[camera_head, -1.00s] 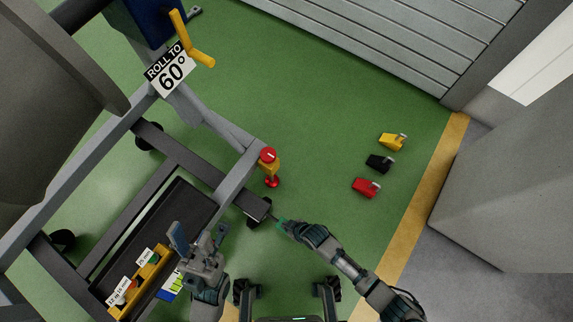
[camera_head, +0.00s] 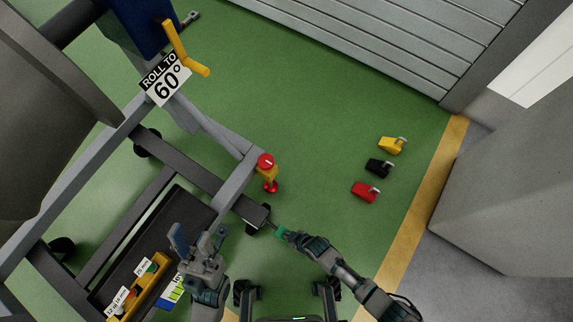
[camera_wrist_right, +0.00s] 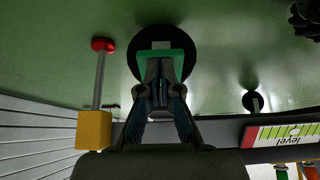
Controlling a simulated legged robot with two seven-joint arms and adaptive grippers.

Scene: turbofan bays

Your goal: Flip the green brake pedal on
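The green brake pedal (camera_head: 283,232) is beside a dark caster wheel (camera_head: 257,219) at the near corner of the grey stand. In the right wrist view the green pedal (camera_wrist_right: 183,62) shows as a flat green piece in front of the round black wheel (camera_wrist_right: 137,42). My right gripper (camera_wrist_right: 160,68) has its fingers together, with the tips against or just over the pedal. The fingers hide the pedal's middle, so I cannot tell whether they press it. My left gripper (camera_head: 199,238) is open and empty, above the stand's lower tray.
A red-topped yellow post (camera_head: 267,170) stands at the frame corner, close to the right gripper. Yellow (camera_head: 391,145), black (camera_head: 379,168) and red (camera_head: 364,192) blocks lie on the green floor to the right. A yellow organizer (camera_head: 140,287) is at lower left.

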